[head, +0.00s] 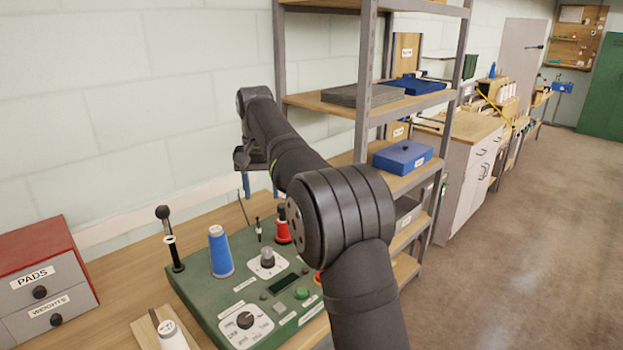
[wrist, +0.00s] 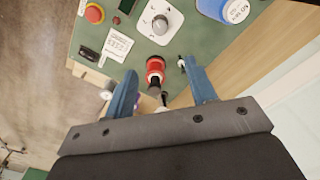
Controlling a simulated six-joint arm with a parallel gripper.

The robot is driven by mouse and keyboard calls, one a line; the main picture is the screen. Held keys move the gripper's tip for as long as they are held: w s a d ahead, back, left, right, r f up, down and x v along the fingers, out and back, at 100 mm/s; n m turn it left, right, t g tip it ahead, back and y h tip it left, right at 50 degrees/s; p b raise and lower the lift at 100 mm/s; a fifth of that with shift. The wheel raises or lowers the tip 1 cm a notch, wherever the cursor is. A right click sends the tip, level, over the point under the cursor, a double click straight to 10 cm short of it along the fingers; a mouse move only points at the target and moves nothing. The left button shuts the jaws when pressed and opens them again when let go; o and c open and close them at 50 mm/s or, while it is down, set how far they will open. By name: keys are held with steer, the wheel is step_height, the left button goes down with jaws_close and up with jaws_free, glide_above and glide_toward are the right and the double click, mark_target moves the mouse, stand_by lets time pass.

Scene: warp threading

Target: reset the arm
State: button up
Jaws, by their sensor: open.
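My gripper (wrist: 162,85) is open and empty, with its two blue fingers spread apart and pointing down. In the head view the gripper (head: 260,185) hangs above the back edge of the green control panel (head: 205,302), near the wall. In the wrist view a red spool (wrist: 155,72) with a dark tip shows in the gap between the fingers. In the head view this red spool (head: 283,231) stands on the panel, below and to the right of the fingers. My dark arm crosses the middle of the head view and hides part of the panel's right side.
A blue thread cone (head: 220,252) and a black-knobbed post (head: 170,240) stand at the panel's left. A red-grey drawer box (head: 42,275) sits at far left. A metal shelf rack (head: 365,120) rises close behind my arm. Open floor (head: 540,240) lies to the right.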

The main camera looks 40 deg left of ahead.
mark_target(267, 250)
step_height(267, 250, down, 18)
steer(key=shift+r, duration=0.25)
stand_by(0.6)
steer(key=shift+f, duration=0.2)
steer(key=shift+r+n, duration=0.25)
steer(key=shift+n, duration=0.55)
steer(key=n, duration=1)
steer(key=shift+r, duration=0.75)
stand_by(1.1)
steer(key=shift+o, duration=0.4)
